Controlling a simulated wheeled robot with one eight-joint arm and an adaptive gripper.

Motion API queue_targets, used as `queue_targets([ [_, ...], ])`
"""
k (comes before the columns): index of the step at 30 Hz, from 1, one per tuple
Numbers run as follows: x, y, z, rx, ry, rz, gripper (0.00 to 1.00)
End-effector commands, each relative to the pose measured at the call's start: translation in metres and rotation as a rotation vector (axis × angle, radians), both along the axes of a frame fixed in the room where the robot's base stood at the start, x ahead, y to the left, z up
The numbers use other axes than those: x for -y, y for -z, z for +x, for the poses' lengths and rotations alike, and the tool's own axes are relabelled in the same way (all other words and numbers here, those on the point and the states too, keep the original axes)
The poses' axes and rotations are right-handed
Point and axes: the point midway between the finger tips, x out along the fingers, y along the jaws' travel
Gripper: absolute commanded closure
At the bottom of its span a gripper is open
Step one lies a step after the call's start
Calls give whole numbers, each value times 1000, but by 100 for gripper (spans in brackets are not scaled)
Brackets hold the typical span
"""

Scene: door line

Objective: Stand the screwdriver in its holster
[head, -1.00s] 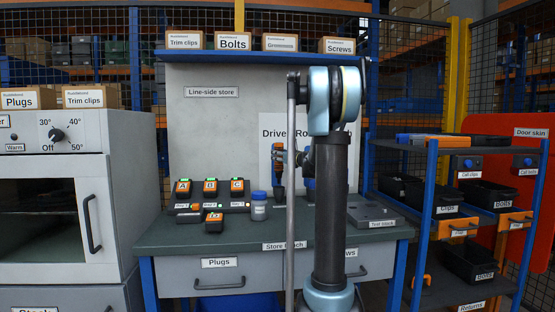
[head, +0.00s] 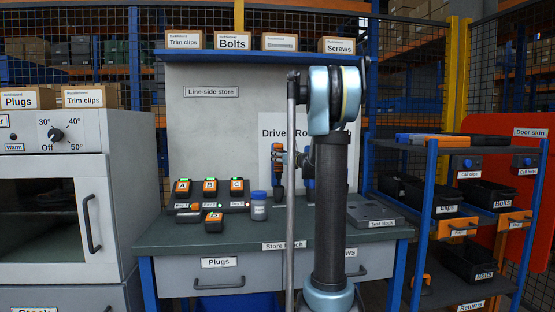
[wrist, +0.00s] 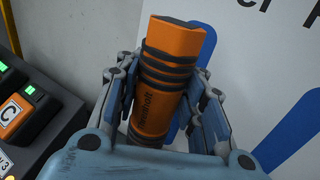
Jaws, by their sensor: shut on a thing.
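In the wrist view the screwdriver (wrist: 172,52), an orange grip with black bands and dark lettering, stands between the fingers of my gripper (wrist: 163,92). The fingers are shut on it from both sides. The grip leans slightly in the picture, and its lower end is hidden by the gripper. An orange and dark shape shows just left of the arm, before the poster. I cannot make out the holster in either view.
The bench (head: 190,234) carries a charger with packs A, B and C, a loose orange pack (head: 213,222), a blue-capped jar (head: 258,206) and a grey test block (head: 375,214). The poster (wrist: 265,70) is close on the right in the wrist view. A bin rack (head: 431,190) stands right.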

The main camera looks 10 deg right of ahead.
Motion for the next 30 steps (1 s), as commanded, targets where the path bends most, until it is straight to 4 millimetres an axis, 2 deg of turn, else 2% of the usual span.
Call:
queue_targets([
  [30,0,31,0,0,0,0,100],
])
